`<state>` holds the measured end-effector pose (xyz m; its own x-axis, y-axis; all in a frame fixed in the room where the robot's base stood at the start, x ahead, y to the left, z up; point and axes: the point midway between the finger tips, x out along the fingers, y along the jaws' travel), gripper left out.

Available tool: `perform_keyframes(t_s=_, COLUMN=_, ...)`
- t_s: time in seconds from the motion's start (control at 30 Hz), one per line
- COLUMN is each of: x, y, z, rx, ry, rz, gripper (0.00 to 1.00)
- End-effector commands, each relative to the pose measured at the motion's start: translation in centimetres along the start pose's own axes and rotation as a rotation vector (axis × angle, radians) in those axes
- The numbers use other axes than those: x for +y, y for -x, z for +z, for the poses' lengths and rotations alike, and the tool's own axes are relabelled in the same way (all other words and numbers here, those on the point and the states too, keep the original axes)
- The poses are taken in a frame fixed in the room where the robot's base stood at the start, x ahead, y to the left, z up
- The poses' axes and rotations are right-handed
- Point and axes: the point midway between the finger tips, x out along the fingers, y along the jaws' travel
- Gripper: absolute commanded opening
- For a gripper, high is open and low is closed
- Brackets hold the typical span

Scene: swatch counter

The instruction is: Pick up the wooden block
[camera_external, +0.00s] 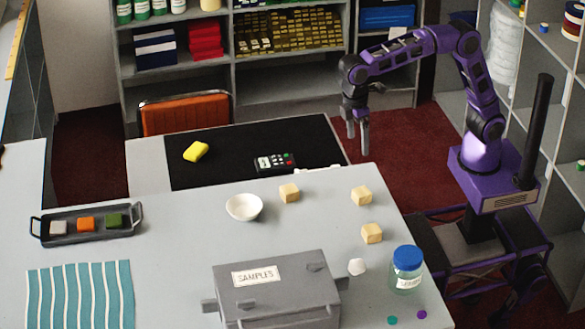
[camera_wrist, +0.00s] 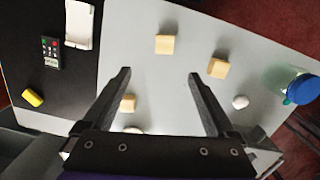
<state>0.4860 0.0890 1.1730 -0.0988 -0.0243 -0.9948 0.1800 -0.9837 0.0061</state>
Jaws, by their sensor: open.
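Three similar light wooden blocks sit apart on the grey counter (camera_external: 180,275). In the external view one block (camera_external: 289,193) is beside the white bowl, a second block (camera_external: 361,196) is near the counter's right edge, and a third block (camera_external: 372,233) is nearer the jar. The wrist view shows them as the left block (camera_wrist: 127,103), partly behind a finger, the top block (camera_wrist: 166,44) and the right block (camera_wrist: 217,68). My gripper (camera_external: 358,141) is open and empty, above and beyond the counter's far right edge. Its fingers (camera_wrist: 160,74) spread apart in the wrist view.
A white bowl (camera_external: 244,207), grey SAMPLES box (camera_external: 280,290), blue-lidded jar (camera_external: 407,270) and white lump (camera_external: 357,267) stand around the blocks. A black mat (camera_external: 220,165) holds a yellow block (camera_external: 196,151) and a keypad device (camera_external: 274,162). A tray (camera_external: 87,223) is left.

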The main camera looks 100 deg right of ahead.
Motion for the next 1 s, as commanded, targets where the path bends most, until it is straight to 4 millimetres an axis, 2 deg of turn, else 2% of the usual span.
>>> perform_keyframes(t_s=0.17, x=-0.4, y=-1.8, z=0.4, rx=-0.025, ry=0.017, rz=-0.004, gripper=0.92)
perform_keyframes(t_s=0.6, x=-0.5, y=-10.8, z=0.5, rx=-0.023, ry=0.016, rz=-0.004, gripper=0.92)
perform_keyframes(t_s=0.87, x=-0.6, y=-12.8, z=0.4, rx=-0.020, ry=0.016, rz=-0.004, gripper=0.92)
perform_keyframes(t_s=1.0, x=-0.9, y=-14.6, z=0.2, rx=-0.023, ry=0.016, rz=-0.004, gripper=0.92)
